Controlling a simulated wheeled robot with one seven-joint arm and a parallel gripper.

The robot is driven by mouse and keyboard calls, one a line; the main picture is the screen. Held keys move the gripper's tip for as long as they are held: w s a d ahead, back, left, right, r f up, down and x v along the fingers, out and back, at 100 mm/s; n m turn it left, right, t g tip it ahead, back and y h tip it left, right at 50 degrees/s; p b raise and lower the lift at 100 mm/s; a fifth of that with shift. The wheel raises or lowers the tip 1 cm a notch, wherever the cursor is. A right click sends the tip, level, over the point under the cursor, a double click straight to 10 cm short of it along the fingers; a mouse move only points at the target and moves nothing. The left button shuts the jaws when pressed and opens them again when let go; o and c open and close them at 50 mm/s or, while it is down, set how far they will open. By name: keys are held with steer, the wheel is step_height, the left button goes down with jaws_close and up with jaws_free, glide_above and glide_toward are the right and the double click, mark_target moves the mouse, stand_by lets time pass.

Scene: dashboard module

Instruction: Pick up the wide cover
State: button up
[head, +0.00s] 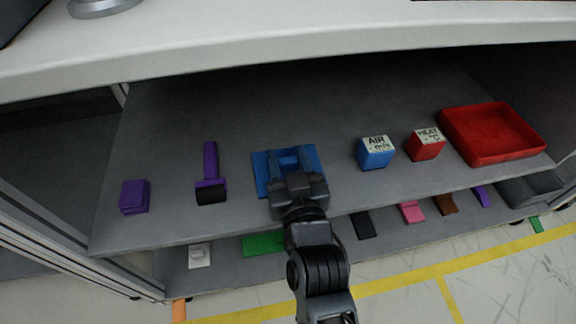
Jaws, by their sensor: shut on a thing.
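A wide, flat blue piece, which I take for the wide cover (261,176), is on the grey upper shelf near the middle. It has a raised blue part in its centre. My gripper (290,162) comes from the front and is shut on that raised part, one finger on each side. The gripper body hides the front middle of the cover. I cannot tell whether the cover still touches the shelf.
On the upper shelf (250,105) are a purple block (135,196), a purple-handled roller (210,170), a blue AIR cube (376,155), a red HEAT cube (425,146) and a red tray (451,131). A white top (300,50) overhangs. Several coloured pieces lie on the lower shelf.

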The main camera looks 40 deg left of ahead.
steer(key=c, duration=0.4)
steer(key=shift+r, duration=0.1)
